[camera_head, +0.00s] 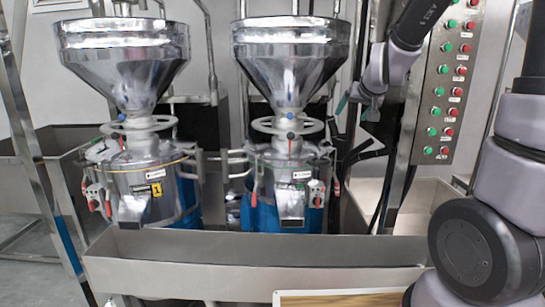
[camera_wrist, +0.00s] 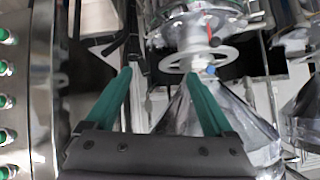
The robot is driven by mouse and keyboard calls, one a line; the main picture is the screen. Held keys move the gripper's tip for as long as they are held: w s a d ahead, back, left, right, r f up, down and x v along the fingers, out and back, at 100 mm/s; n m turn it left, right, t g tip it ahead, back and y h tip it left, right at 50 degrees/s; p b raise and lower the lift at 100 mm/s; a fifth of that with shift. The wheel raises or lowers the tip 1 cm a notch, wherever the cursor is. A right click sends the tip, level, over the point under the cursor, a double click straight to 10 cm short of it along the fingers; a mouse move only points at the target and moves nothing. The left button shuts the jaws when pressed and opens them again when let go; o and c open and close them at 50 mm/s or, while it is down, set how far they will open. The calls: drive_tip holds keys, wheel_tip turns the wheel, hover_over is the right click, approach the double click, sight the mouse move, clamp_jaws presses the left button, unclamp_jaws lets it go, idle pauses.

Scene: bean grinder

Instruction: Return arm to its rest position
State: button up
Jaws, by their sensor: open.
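My gripper (camera_head: 355,105) hangs in the upper right of the head view, between the right grinder (camera_head: 288,150) and the button panel (camera_head: 447,80). Its teal fingers point down and to the left. In the wrist view my gripper (camera_wrist: 158,76) shows two teal fingers spread apart with nothing between them. The right grinder's handwheel (camera_wrist: 202,60) and metal hopper (camera_wrist: 235,120) appear beyond and beside the right finger, in an upside-down view. My arm enters from the top of the head view, and its lower links stand at the right edge.
The left grinder (camera_head: 140,185), labelled 1, stands beside the right one. A long steel trough (camera_head: 250,265) runs in front of both. The panel's green buttons (camera_wrist: 5,70) line the wrist view's left edge. Pipes and dark cables (camera_head: 365,150) lie close below my gripper.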

drive_tip(key=s+r+m+g, duration=0.1)
drive_tip(key=s+r, duration=0.2)
drive_tip(key=s, duration=0.9)
drive_tip(key=s+r+m+g+y, duration=0.1)
drive_tip(key=s+r, duration=0.3)
drive_tip(key=s, duration=0.9)
drive_tip(key=shift+s+d+g, duration=0.3)
drive_tip(key=shift+d+g, duration=0.15)
drive_tip(key=shift+g, duration=0.15)
